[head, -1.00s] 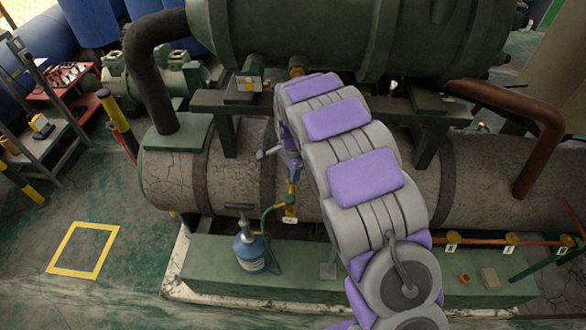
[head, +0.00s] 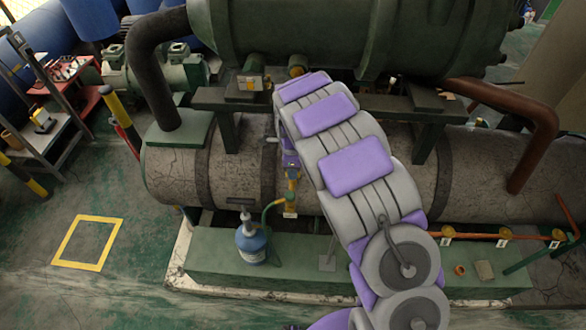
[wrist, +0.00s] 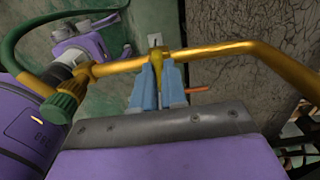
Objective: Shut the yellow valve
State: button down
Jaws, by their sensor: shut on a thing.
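The yellow valve (wrist: 157,66) shows in the wrist view as a yellow handle on a brass pipe (wrist: 215,52). My gripper (wrist: 157,78) has its blue fingers closed on either side of this handle. A green knob (wrist: 60,106) sits on a fitting at the left end of the pipe. In the head view the brass valve fitting (head: 291,184) shows beside my arm, in front of the large grey cylinder. My gripper's fingertips are hard to make out there, and my arm hides part of the area.
A blue refrigerant bottle (head: 252,245) stands on the green plinth (head: 300,283), with a green hose (head: 271,208) running to the fitting. A dark green vessel (head: 350,40) hangs above. Several yellow valves line the orange pipe (head: 480,236) at right. Floor at left is open.

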jog(key=shift+w+a+r, duration=0.1)
jog(key=shift+w+r, duration=0.05)
jog(key=c, duration=1.2)
grip_release()
jog(key=shift+a, duration=0.1)
notch_tip(320, 180, up, 17)
jog(key=shift+p, duration=0.5)
